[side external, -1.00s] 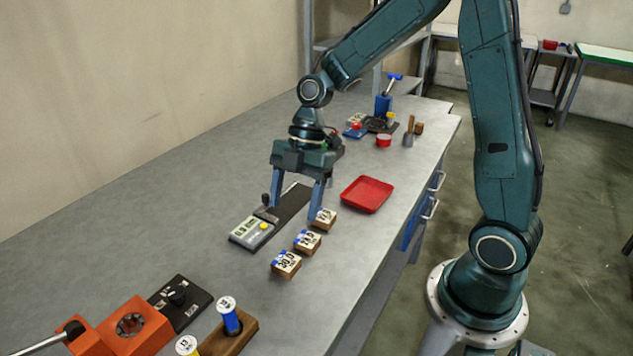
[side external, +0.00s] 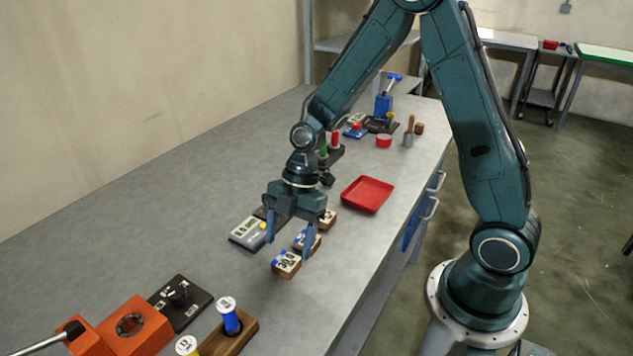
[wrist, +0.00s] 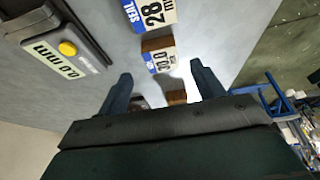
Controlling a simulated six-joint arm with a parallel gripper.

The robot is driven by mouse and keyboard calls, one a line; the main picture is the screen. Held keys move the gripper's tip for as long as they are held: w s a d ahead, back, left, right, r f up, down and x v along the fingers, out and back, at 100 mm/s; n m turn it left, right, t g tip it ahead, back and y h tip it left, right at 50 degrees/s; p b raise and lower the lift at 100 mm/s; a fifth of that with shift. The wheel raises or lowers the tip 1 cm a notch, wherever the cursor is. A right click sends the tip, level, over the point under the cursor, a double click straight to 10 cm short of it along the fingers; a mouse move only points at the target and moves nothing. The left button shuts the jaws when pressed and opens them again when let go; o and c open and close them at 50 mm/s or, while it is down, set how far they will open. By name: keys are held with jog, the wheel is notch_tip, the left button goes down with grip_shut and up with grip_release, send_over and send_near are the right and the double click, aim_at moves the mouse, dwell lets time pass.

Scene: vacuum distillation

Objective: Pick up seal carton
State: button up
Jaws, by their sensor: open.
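In the side view there is a front carton (side external: 286,264), a middle carton (side external: 305,241) partly behind a finger, and a back carton (side external: 327,218) partly hidden. My gripper (side external: 288,249) is open, pointing down over the front and middle cartons. In the wrist view my open fingers (wrist: 160,76) straddle the line of the row. A labelled carton (wrist: 158,56) shows just beyond the tips, and a larger label (wrist: 150,12) above.
A grey measuring tool (side external: 250,232) with a yellow button lies left of the row. A red tray (side external: 367,194) is behind right. An orange device (side external: 122,325), a black block (side external: 180,303) and a wooden holder (side external: 235,338) stand in front. The bench at left is clear.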

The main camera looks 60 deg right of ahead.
aim_at(287, 260)
jog(key=shift+x, duration=2.1)
jog(key=shift+s+d, duration=0.15)
jog(key=c, duration=1.1)
